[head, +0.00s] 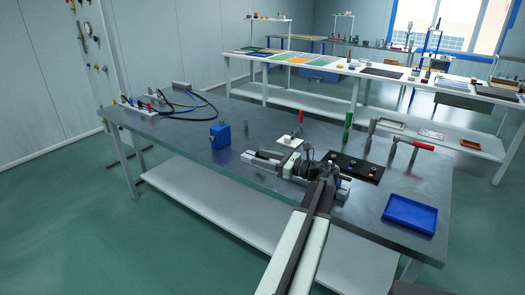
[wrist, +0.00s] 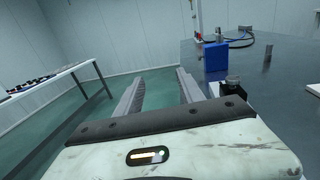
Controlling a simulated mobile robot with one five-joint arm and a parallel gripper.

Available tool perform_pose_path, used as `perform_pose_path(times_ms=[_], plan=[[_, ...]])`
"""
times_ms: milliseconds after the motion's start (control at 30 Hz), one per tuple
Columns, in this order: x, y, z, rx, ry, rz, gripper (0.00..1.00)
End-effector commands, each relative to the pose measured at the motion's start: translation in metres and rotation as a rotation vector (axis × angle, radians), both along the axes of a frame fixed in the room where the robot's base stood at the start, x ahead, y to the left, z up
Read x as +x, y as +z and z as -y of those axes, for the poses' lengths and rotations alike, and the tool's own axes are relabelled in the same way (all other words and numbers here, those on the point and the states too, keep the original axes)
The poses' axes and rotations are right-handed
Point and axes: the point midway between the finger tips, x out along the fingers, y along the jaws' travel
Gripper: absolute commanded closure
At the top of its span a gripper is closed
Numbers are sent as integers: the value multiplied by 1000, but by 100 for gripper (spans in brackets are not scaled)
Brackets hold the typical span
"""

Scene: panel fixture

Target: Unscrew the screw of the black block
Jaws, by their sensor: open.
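My gripper (wrist: 160,76) is open and empty, its two grey fingers spread over the floor beyond the table edge in the wrist view. In the head view it lies low at the front of the table, pointing left. A small dark block (wrist: 236,92) with a knurled metal screw (wrist: 232,82) on top stands just right of the right finger in the wrist view, apart from it. Its lower part is hidden by my gripper body. I cannot clearly pick out this block in the head view.
A blue block (head: 219,135) stands on the grey table (head: 180,122). A white plate (head: 290,142), a black panel (head: 345,160) with small knobs, red-handled clamps (head: 416,145) and a blue tray (head: 410,213) are also on it. Cables (head: 185,100) lie at the far left.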

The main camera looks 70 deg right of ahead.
Motion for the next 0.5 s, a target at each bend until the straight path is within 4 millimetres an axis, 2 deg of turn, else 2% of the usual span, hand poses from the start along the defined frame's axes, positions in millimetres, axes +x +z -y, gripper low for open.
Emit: perform_pose_path(times_ms=[100,400,467,500], plan=[[-3,1,-8,0,-1,0,55],[-2,1,-7,1,-1,1,55],[7,4,-6,13,-11,16,55],[20,9,-3,31,-27,37,55]])
